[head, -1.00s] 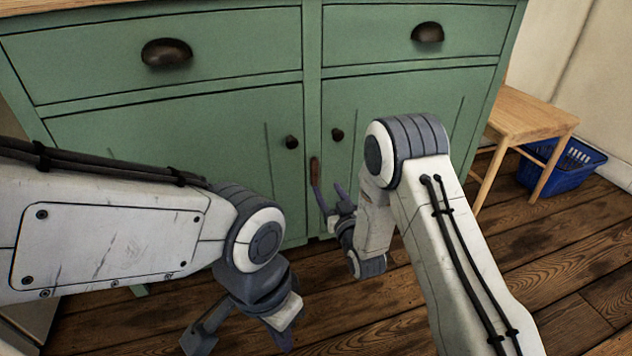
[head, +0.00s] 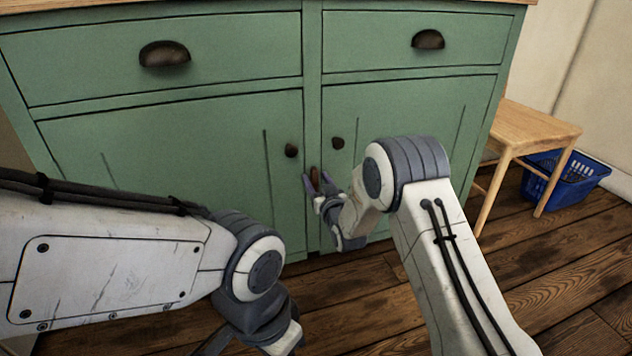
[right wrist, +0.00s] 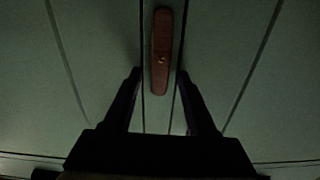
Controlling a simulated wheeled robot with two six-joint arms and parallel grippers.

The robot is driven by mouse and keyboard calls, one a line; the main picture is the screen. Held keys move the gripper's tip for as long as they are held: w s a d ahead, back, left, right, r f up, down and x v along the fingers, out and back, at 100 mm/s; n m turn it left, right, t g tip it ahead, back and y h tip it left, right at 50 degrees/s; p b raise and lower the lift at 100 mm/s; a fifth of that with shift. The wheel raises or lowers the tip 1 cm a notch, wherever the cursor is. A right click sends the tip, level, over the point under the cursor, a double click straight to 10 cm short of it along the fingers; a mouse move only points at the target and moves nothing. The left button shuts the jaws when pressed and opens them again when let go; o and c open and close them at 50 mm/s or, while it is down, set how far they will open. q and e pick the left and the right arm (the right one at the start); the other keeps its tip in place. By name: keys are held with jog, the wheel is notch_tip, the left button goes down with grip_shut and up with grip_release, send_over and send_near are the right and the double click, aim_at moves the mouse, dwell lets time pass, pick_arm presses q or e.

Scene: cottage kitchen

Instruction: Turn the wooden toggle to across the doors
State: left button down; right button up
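The wooden toggle (head: 315,179) is a small brown bar on the seam between the green cabinet's two doors, below the knobs. It stands upright, along the seam. In the right wrist view the toggle (right wrist: 162,50) is vertical with a brass screw at its middle. My right gripper (head: 318,182) is open at the toggle, one finger on each side in the head view. In the wrist view its fingertips (right wrist: 157,72) flank the toggle's lower end with gaps; contact cannot be told. My left gripper (head: 250,345) hangs low at the bottom, partly cut off by the frame.
The left door (head: 190,150) and right door (head: 400,110) are shut, with dark knobs (head: 291,150) and (head: 338,143) above the toggle. The wooden floor (head: 560,260) in front is clear.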

grip_shut()
jog(key=shift+a, duration=0.15)
jog(key=shift+d+m, duration=0.2)
jog(key=shift+m, duration=0.2)
jog(key=m+p, duration=0.2)
jog(key=shift+w+d+m, duration=0.1)
jog(key=shift+d+m, duration=0.2)
jog(key=shift+m, duration=0.1)
jog(key=m+p, duration=0.1)
jog(key=m, duration=0.2)
jog(key=d+f+m+p, duration=0.1)
jog(key=m, duration=0.2)
jog(key=m+p, duration=0.1)
jog(key=m, duration=0.3)
jog(key=shift+w+d+f+p, duration=0.2)
jog(key=shift+f+p, duration=0.05)
jog(key=shift+p, duration=0.1)
jog(key=shift+d+f+m+p, duration=0.1)
jog(key=shift+f+m+p, duration=0.25)
jog(key=shift+m, duration=0.75)
jog(key=shift+f+m+p, duration=0.2)
jog(key=shift+m+p, duration=0.1)
jog(key=shift+m, duration=0.8)
